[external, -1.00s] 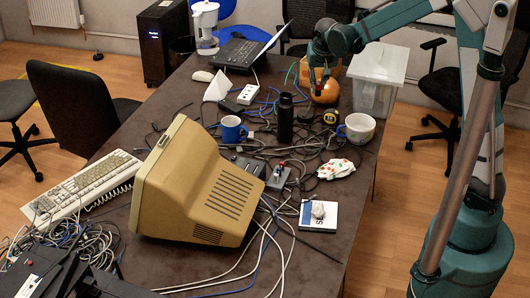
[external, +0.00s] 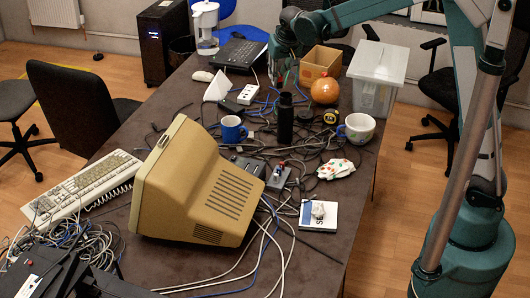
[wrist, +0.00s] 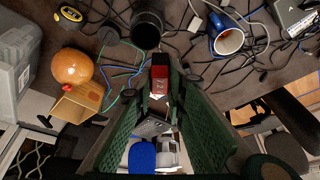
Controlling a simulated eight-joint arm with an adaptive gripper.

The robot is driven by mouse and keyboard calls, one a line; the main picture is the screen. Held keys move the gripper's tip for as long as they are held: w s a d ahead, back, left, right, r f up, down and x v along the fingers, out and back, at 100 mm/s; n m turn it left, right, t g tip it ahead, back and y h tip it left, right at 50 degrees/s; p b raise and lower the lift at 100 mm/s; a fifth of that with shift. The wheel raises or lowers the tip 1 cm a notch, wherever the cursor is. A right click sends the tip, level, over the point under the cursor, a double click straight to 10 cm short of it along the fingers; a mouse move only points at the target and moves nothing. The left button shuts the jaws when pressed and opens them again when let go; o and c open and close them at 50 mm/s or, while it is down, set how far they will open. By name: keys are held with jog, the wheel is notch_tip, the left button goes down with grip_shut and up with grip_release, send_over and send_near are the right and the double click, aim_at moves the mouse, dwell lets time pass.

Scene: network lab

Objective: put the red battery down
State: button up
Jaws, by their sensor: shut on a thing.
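The red battery (wrist: 161,78), a small block with a dark end, sits between the fingertips of my gripper (wrist: 166,92) in the wrist view. My gripper is shut on it. In the external view my gripper (external: 279,82) points down over the far part of the dark table (external: 180,92), behind the black bottle. The battery is too small and dark there to make out. The gap between it and the table is hard to judge.
A clear plastic bin (external: 375,95) stands at the right. Blue mug (external: 232,130) is nearer the camera.

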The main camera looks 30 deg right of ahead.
jog(key=s+a+r+n+y+p, duration=0.1)
jog(key=s+a+r+n, duration=0.1)
jog(key=a, duration=1.2)
jog(key=s+a+r+n, duration=0.2)
jog(key=s+a, duration=0.4)
jog(key=a, duration=0.9)
jog(key=s+a+r+n+y+p, duration=0.1)
jog(key=s+a+r, duration=0.3)
jog(key=a, duration=1.1)
jog(key=shift+s+r+n+y+p, duration=0.3)
jog(key=shift+s+r+n+p, duration=0.1)
jog(key=shift+n, duration=0.5)
jog(key=s+a+f+n+g+y, duration=0.1)
jog(key=s+a+n, duration=0.1)
jog(key=s+a, duration=1)
jog(key=s+a+f+n, duration=0.2)
jog(key=s+a, duration=1)
jog(key=s+d+f+b, duration=0.1)
jog(key=s+d+f, duration=0.1)
jog(key=s+f, duration=0.3)
jog(key=s+d+f+b, duration=0.1)
jog(key=s+f, duration=0.3)
jog(key=f, duration=1)
jog(key=shift+s+d+m+b, duration=0.35)
jog(key=shift+s+m+b, duration=0.05)
jog(key=shift+b, duration=0.05)
jog(key=shift+f, duration=0.15)
jog(key=shift+f+b, duration=0.5)
jog(key=shift+f, duration=2.55)
